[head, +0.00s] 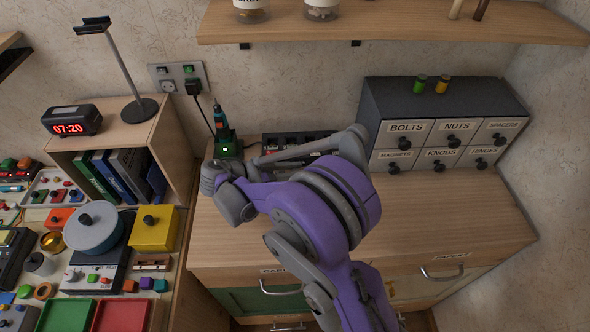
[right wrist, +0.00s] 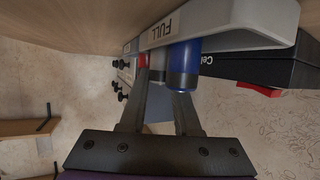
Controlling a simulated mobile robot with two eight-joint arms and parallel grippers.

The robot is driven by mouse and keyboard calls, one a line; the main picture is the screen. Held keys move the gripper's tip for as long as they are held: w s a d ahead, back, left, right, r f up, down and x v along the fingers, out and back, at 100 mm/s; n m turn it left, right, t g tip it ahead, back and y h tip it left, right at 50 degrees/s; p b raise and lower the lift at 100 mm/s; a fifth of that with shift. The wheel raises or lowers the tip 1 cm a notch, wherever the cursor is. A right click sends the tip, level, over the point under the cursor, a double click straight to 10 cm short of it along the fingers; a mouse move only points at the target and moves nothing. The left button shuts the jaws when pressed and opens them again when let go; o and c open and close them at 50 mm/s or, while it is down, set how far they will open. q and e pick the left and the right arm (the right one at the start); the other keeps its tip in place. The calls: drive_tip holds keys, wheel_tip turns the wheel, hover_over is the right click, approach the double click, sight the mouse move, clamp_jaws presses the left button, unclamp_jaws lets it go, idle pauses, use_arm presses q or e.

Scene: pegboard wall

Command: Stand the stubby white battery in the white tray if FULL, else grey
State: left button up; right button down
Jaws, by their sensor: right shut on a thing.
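In the right wrist view, which shows the scene upside down, my right gripper (right wrist: 158,78) is shut on a short pale thing, seemingly the white battery (right wrist: 157,60), mostly hidden by the fingers. Its tips are at the white tray (right wrist: 228,22) marked FULL. A blue battery (right wrist: 184,66) stands at the tray just beside one finger, and a red one (right wrist: 143,61) shows by the other. Whether the white battery touches the tray floor cannot be told. In the head view my purple right arm hides the gripper and the tray. The left gripper and a grey tray are not seen.
A black box (right wrist: 262,68) with partly readable lettering is close beside the tray. A green-lit charger-like device (head: 227,146) stands left of my arm. A drawer cabinet (head: 440,130) stands at the back right. The counter's right front (head: 450,225) is clear.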

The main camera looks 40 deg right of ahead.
drive_tip(key=shift+f, duration=0.1)
drive_tip(key=c, duration=0.6)
unclamp_jaws()
drive_tip(key=v, duration=1.2)
